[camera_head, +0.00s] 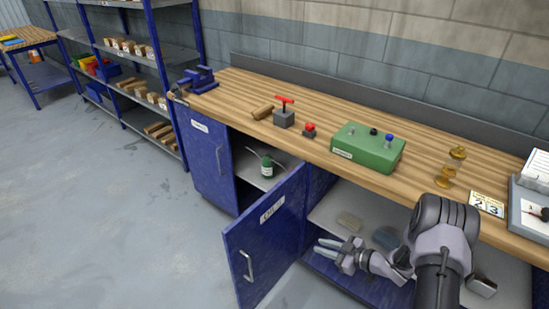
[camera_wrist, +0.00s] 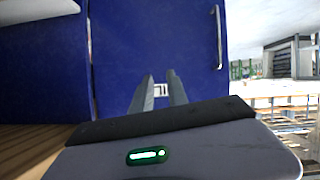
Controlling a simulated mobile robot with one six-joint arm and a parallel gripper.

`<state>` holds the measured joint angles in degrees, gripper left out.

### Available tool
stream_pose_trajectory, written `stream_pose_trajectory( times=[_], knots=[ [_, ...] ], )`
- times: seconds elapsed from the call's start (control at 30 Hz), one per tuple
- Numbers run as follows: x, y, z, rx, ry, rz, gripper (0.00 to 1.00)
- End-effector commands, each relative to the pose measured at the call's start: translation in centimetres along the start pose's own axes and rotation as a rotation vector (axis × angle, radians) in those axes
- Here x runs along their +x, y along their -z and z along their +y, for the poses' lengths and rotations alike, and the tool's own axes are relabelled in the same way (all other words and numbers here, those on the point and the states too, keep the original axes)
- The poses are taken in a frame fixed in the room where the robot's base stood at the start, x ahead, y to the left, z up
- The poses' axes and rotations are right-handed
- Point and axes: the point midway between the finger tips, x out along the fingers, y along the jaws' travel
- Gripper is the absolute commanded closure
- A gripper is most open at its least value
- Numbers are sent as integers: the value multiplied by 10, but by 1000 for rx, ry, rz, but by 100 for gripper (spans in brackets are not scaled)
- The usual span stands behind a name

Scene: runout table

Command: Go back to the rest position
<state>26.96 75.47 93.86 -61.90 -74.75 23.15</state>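My gripper (camera_head: 338,252) is in front of the open cabinet under the workbench, to the right of the open blue door (camera_head: 266,238). In the wrist view my gripper (camera_wrist: 161,78) shows two grey fingers with a gap between them and nothing held. Its fingers point toward a blue panel with a handle (camera_wrist: 218,38). My arm comes in from the lower right in the head view and hides part of the cabinet.
The wooden bench top (camera_head: 225,97) holds a green box (camera_head: 368,148), a red-handled block (camera_head: 284,115), a brass piece (camera_head: 452,168) and a blue vise (camera_head: 199,80). A bottle (camera_head: 267,166) stands inside the cabinet. Open grey floor (camera_head: 100,210) lies to the left.

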Motion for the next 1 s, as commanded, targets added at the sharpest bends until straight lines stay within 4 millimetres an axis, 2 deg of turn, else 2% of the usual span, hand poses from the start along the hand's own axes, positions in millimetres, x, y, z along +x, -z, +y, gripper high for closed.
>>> stream_pose_trajectory(
  times=[0.03,0.07,0.13,0.17,0.2,0.27,0.3,0.33,0.37,0.43,0.47,0.5,0.57,0.6,0.7,0.73,0.8,0.83,0.9,1.0],
  knots=[
    [-5,21,28,-10,-61,-46,81],
    [-10,34,46,-6,-109,-83,81],
    [-30,75,90,10,-246,-176,81],
    [-42,97,107,24,-313,-218,81],
    [-64,130,127,56,-411,-273,81],
    [-101,178,141,125,-550,-343,81],
    [-128,208,140,186,-634,-380,81],
    [-148,228,135,237,-689,-403,81],
    [-168,247,124,296,-739,-420,81],
    [-210,283,85,447,-823,-449,81],
    [-226,295,62,522,-845,-457,81],
    [-245,308,28,623,-859,-462,81],
    [-265,320,-30,776,-848,-465,81],
    [-274,324,-67,867,-823,-466,81],
    [-284,329,-147,1049,-730,-466,81],
    [-286,330,-166,1088,-702,-465,81],
    [-287,331,-199,1155,-646,-468,81],
    [-287,332,-208,1175,-627,-468,81],
    [-288,332,-222,1202,-602,-471,81],
    [-288,332,-226,1212,-593,-473,81]
  ],
)
